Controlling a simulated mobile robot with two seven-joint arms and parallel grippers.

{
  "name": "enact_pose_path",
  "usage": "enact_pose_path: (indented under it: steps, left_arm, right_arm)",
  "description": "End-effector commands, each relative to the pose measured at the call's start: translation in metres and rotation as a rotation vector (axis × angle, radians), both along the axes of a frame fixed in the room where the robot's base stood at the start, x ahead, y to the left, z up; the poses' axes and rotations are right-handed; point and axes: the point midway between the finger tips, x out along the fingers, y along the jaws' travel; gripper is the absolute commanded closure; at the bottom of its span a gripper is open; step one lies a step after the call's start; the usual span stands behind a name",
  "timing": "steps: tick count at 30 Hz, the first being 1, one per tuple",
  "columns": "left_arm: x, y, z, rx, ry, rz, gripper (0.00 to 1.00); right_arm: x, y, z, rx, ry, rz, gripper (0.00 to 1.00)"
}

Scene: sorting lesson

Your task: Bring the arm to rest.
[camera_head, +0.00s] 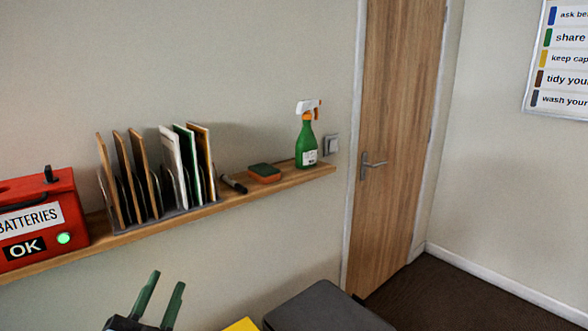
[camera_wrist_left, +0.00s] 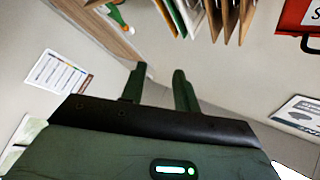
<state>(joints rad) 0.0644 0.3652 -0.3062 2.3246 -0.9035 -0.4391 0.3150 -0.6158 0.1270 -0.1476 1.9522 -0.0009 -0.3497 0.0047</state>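My left gripper (camera_head: 167,280) shows at the bottom of the head view, in front of the wall and below the shelf. Its two dark green fingers stand apart with nothing between them. The left wrist view also shows the fingers apart and empty (camera_wrist_left: 158,82), with bare wall and floor beyond them. The gripper appears clear of the shelf and touches nothing that I can see. My right gripper is in neither view.
A wall shelf (camera_head: 325,169) carries a red batteries box (camera_head: 65,205), a rack of upright boards (camera_head: 172,165), a dark marker (camera_head: 233,184), a sponge (camera_head: 265,174) and a green spray bottle (camera_head: 306,140). A dark grey flat-topped thing (camera_head: 325,308) stands below. A wooden door (camera_head: 395,130) is at right.

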Motion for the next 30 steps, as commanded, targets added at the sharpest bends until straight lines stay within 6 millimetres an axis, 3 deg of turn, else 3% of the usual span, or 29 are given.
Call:
enact_pose_path:
  steps: [3,8,15,21,30]
  left_arm:
    - [-0.011,0.028,-0.060,-0.143,0.240,0.113,0.69]
    - [-0.042,0.050,-0.139,-0.285,0.563,0.236,0.69]
    - [-0.124,0.055,-0.241,-0.423,1.050,0.357,0.69]
    - [-0.192,0.045,-0.286,-0.481,1.365,0.392,0.69]
    - [-0.267,0.028,-0.313,-0.518,1.675,0.390,0.69]
  right_arm:
    - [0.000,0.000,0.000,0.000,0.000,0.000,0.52]
    - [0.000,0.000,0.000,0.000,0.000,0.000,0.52]
    - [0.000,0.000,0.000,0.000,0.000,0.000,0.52]
    - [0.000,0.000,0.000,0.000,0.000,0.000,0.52]
    - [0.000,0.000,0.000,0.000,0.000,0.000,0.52]
